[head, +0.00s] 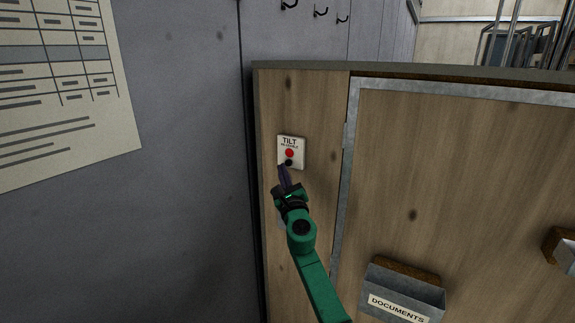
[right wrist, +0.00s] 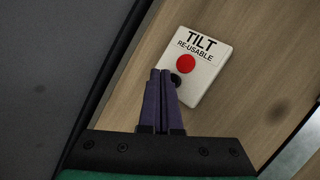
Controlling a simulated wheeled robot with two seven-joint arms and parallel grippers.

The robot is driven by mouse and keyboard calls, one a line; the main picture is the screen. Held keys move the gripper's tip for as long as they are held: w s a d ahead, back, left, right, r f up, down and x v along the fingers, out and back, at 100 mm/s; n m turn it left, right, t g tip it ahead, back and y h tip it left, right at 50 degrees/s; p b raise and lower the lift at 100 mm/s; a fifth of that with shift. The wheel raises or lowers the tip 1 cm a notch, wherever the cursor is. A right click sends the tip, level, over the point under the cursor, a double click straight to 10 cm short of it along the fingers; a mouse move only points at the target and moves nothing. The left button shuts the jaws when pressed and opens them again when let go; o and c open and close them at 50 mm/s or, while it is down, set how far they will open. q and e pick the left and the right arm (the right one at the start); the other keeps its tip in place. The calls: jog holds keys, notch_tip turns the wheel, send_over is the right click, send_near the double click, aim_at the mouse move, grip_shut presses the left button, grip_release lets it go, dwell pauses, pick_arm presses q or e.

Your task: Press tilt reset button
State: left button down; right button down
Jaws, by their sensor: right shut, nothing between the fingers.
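The tilt indicator (head: 299,147) is a small white plate labelled TILT on a wooden panel. It carries a red disc (head: 289,153) and, below it, a dark round button (head: 289,162). In the right wrist view the plate (right wrist: 208,80) reads "TILT RE-USABLE", with the red disc (right wrist: 186,63) and the dark button (right wrist: 180,79) partly hidden by the fingertips. My right gripper (head: 283,168) is shut and empty, its purple fingers pointing up at the plate's lower edge. In the wrist view its fingertips (right wrist: 160,73) overlap the plate's left side; I cannot tell whether they touch. My left gripper is out of view.
A grey wall (head: 190,200) with a printed chart (head: 60,130) stands at the left. A metal-framed wooden panel (head: 450,180) is at the right, with a DOCUMENTS holder (head: 400,290) low down. Hooks (head: 321,12) hang above.

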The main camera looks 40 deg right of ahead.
jog(key=shift+d, duration=0.1)
jog(key=shift+w+d, duration=0.15)
jog(key=shift+d, duration=0.2)
jog(key=shift+w+d+b, duration=0.15)
jog(key=shift+d+b, duration=0.25)
jog(key=shift+d, duration=0.05)
dwell(0.8)
dwell(0.4)
jog(key=shift+s+a+p, duration=0.3)
jog(key=shift+a+p, duration=0.15)
jog(key=shift+a, duration=0.4)
jog(key=shift+a, duration=0.1)
